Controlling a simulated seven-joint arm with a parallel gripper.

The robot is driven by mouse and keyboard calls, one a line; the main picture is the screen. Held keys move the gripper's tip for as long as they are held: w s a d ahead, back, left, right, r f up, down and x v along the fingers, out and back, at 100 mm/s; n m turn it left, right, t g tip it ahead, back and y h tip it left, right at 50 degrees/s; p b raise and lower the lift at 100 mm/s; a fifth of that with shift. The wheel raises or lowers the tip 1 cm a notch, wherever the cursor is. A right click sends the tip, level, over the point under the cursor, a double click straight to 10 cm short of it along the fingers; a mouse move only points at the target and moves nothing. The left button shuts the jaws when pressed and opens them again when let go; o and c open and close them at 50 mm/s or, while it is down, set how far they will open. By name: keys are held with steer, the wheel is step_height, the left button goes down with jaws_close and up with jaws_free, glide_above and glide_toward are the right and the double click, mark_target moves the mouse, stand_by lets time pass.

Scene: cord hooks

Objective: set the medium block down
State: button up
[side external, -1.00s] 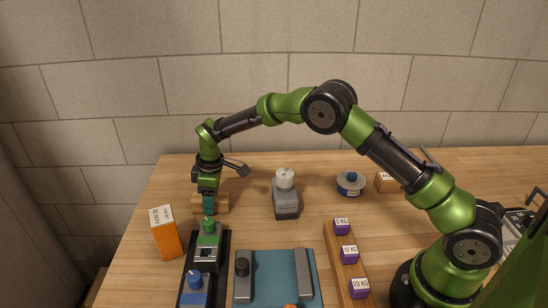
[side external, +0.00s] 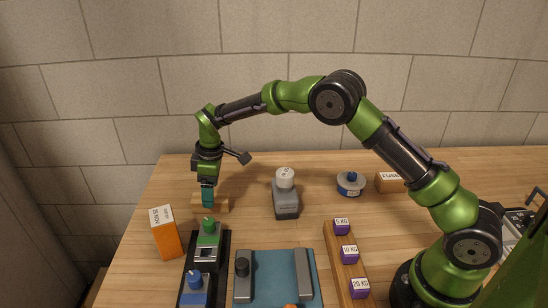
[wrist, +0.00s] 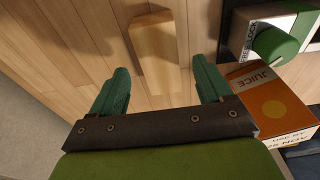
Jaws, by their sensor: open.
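A plain light wooden block (side external: 222,203) lies on the wooden table at the left, partly hidden behind my gripper (side external: 208,205) in the side view. I cannot tell for sure whether it is the medium block. The wrist view shows it as a long wooden block (wrist: 155,50) lying flat beyond and between my fingertips. My gripper (wrist: 160,66) is open, its two teal fingers apart with nothing held between them. It points down at the block; the exact height above it is hard to tell.
An orange juice carton (side external: 166,233) stands left of a green-knobbed device (side external: 208,241). A grey device with a white top (side external: 285,197) stands to the right. A wooden rack (side external: 334,255) holds purple weight blocks. A blue round device (side external: 351,184) and FUSE box (side external: 390,183) are farther right.

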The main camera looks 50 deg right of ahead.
mark_target(218, 198)
steer(key=s+d+r+m+t, duration=0.1)
steer(key=s+d+r+m, duration=0.1)
steer(key=s+r, duration=0.35)
steer(key=s+d+r+m, duration=0.1)
steer(key=s+r, duration=0.1)
steer(key=r, duration=0.6)
steer(key=s+d+r+m+t, duration=0.1)
steer(key=s+d+r+m, duration=0.15)
steer(key=r, duration=0.45)
steer(key=s+d+m+t, duration=0.1)
steer(key=s+m+t, duration=0.1)
steer(key=s, duration=0.9)
steer(key=s+d+m+t+y, duration=0.1)
steer(key=s+m, duration=0.4)
steer(key=s, duration=0.6)
steer(key=shift+d+f+t, duration=0.2)
steer(key=shift+d+t, duration=0.25)
steer(key=shift+t, duration=0.15)
steer(key=shift+m, duration=0.25)
